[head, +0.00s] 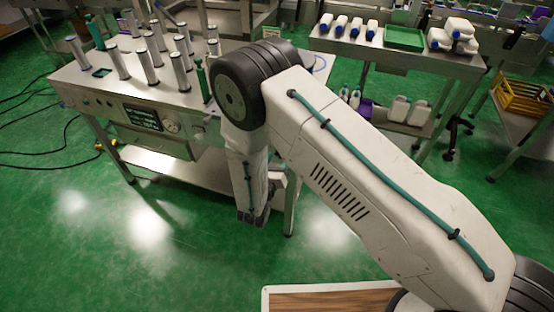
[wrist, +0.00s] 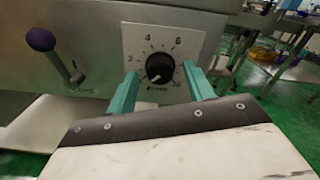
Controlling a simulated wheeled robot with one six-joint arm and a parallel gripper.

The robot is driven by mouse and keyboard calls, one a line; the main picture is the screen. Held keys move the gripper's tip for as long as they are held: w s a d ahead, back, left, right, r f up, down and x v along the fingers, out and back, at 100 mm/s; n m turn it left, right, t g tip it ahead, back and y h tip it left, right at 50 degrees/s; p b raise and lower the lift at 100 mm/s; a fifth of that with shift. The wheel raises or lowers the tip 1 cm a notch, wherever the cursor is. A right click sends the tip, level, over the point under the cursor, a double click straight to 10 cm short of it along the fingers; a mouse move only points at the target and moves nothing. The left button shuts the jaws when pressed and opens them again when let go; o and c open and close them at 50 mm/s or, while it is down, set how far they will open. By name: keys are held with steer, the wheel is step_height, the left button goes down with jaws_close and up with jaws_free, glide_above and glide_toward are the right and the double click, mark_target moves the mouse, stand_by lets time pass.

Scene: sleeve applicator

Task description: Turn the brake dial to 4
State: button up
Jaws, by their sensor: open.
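The dial in the wrist view has a round black knob (wrist: 160,68) on a pale square plate (wrist: 187,43) with numbers around it, 2, 4 and 6 among them. A pale mark shows on the knob's lower left, but I cannot tell for sure which number it points to. My gripper (wrist: 160,70) is open, with one teal finger on each side of the knob. The fingers look apart from the knob; the depth between them is hard to judge. In the head view my arm hides the dial and the fingertips.
A lever with a purple ball (wrist: 41,39) stands left of the dial on the same grey panel. In the head view the machine table (head: 68,82) carries several upright metal posts. A bench (head: 400,62) with bottles and a green tray (head: 404,39) stands behind to the right.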

steer(key=c, duration=1)
steer(key=m, duration=2.1)
steer(key=shift+m, duration=0.3)
